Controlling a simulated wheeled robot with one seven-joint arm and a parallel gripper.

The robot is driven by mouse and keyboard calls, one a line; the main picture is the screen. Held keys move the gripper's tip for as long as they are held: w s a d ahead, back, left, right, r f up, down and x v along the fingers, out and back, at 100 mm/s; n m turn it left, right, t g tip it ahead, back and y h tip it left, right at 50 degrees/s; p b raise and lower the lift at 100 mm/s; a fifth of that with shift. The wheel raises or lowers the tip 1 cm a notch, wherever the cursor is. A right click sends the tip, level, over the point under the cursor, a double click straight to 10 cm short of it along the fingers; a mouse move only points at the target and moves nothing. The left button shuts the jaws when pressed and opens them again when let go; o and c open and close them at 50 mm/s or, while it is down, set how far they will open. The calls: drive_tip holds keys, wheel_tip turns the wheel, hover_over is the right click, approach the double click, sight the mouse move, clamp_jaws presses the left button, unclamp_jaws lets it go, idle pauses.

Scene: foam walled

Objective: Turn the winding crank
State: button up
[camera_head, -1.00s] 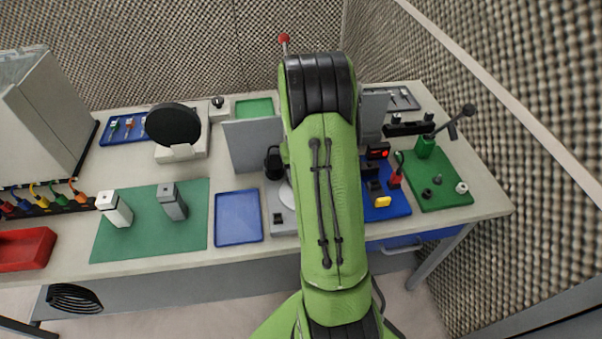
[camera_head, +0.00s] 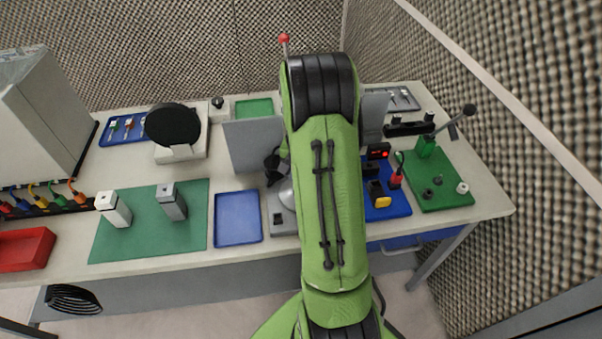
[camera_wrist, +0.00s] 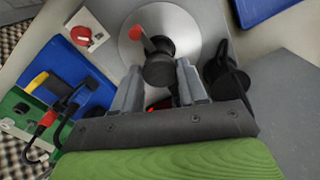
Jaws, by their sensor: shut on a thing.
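The winding crank shows in the wrist view as a black knob (camera_wrist: 159,68) over a round silver disc (camera_wrist: 186,30). A thin arm with a red end (camera_wrist: 136,34) sticks out beside the knob. My gripper (camera_wrist: 159,80) has its two grey fingers on either side of the knob and is shut on it. In the head view my green arm hides the gripper and most of the crank. Only the left edge of the silver disc (camera_head: 287,196) shows there.
A black part (camera_wrist: 226,76) stands close beside the fingers in the wrist view. A blue board (camera_head: 388,204) and a green board (camera_head: 433,184) with an upright lever lie to the right. A blue tray (camera_head: 238,218) and a green mat (camera_head: 120,235) lie left. A grey panel (camera_head: 252,143) stands behind.

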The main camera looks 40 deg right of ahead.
drive_tip(key=shift+m, duration=4.1)
drive_tip(key=shift+m+b, duration=0.35)
drive_tip(key=shift+m, duration=7.05)
drive_tip(key=shift+m+b, duration=0.5)
drive_tip(key=shift+m, duration=2.2)
drive_tip(key=shift+m, duration=0.6)
drive_tip(key=o, duration=1)
